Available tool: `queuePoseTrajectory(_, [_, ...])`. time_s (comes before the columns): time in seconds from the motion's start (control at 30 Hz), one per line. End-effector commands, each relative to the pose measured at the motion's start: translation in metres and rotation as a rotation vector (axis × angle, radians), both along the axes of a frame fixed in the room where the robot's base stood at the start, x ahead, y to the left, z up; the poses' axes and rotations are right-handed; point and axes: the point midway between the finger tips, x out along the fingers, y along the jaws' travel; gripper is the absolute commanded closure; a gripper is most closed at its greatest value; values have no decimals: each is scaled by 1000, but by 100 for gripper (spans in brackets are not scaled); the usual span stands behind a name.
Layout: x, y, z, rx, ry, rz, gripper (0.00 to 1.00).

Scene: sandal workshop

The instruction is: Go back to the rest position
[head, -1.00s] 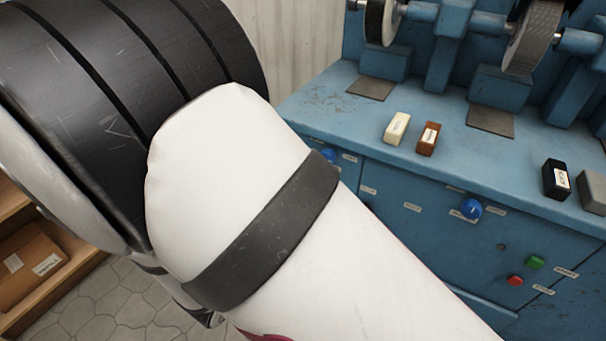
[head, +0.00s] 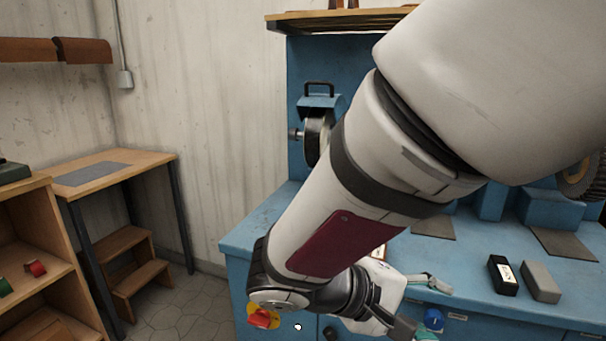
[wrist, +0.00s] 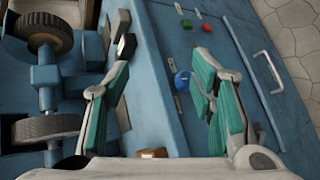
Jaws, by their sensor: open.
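My gripper (wrist: 162,100) is open and empty in the wrist view, its teal-padded fingers spread wide apart. Between and beyond the fingers is the front of the blue machine bench (wrist: 165,65), with a blue knob (wrist: 182,80) on it. In the head view my arm reaches down across the bench. My gripper (head: 425,305) shows low in front of the bench's front edge, partly cut off by the picture's bottom. No object is held in it.
On the bench top are a black block (head: 503,275) and a grey block (head: 540,282). A grinding wheel (head: 317,135) stands at the back. At left are a wooden table (head: 130,163), a step stool (head: 135,262) and wooden shelves (head: 35,250). Floor (head: 185,300) between them is clear.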

Motion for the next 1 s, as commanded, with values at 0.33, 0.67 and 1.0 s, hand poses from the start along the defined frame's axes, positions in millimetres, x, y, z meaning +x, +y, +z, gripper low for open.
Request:
queuePoseTrajectory(0.33, [-110, -60, 18, 448, 100, -340, 49])
queuePoseTrajectory(0.67, [-177, -44, 20, 854, 41, -430, 49])
queuePoseTrajectory(1.0, [-199, -18, 27, 1083, -71, -400, 49])
